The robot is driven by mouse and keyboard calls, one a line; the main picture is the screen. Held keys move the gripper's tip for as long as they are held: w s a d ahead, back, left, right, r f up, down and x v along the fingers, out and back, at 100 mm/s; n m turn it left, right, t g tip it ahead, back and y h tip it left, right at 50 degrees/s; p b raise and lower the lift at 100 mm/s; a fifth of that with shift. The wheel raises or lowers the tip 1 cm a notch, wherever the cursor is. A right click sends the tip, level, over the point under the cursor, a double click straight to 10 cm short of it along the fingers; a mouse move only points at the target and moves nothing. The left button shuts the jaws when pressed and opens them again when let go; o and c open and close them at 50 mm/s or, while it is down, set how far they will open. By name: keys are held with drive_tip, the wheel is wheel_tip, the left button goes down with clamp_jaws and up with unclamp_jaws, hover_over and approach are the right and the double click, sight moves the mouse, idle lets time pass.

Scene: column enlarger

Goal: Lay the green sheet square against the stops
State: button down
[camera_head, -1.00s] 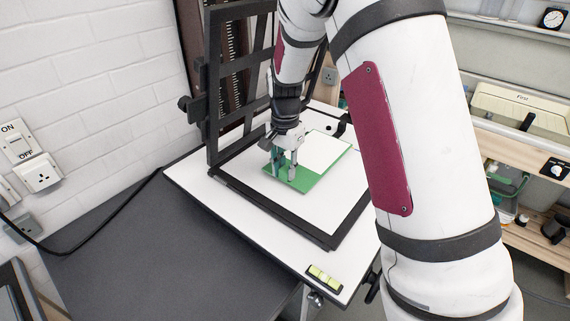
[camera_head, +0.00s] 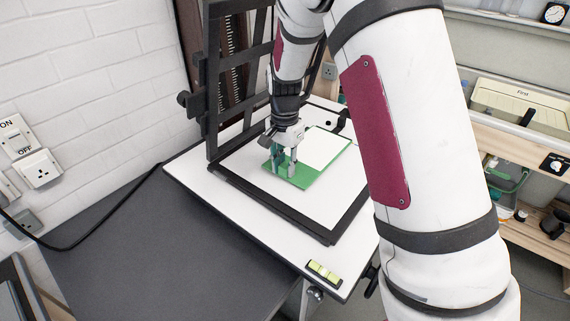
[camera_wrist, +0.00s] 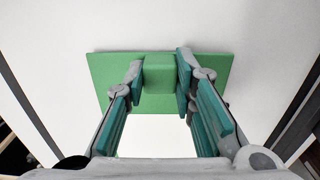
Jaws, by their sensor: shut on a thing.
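The green sheet (camera_head: 307,178) lies on the white bed of a dark-framed easel, with a white area covering much of its far right part. It also shows in the wrist view (camera_wrist: 104,75), with a raised green block (camera_wrist: 158,76) on it. My gripper (camera_head: 283,170) is over the sheet's near left part, pointing down. In the wrist view my gripper (camera_wrist: 159,82) has its two fingers on either side of the block, shut on it. Dark bars (camera_head: 277,219) edge the bed; I cannot tell which parts are the stops. White bed shows between the sheet and the near bars.
The easel's black hinged frame (camera_head: 213,95) stands raised at the back left. A yellow-green spirit level (camera_head: 323,272) lies on the white baseboard's near corner. The dark bench (camera_head: 150,250) at left is mostly clear. A black cable (camera_head: 110,212) runs along the wall.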

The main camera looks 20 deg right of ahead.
drive_tip(key=shift+f, duration=0.4)
idle(0.7)
drive_tip(key=c, duration=1.2)
unclamp_jaws()
drive_tip(key=shift+c, duration=0.2)
drive_tip(key=shift+r, duration=0.1)
drive_tip(key=shift+r+p, duration=0.8)
drive_tip(key=shift+r, duration=3.1)
wheel_tip(320, 180, up, 12)
drive_tip(key=shift+s, duration=0.1)
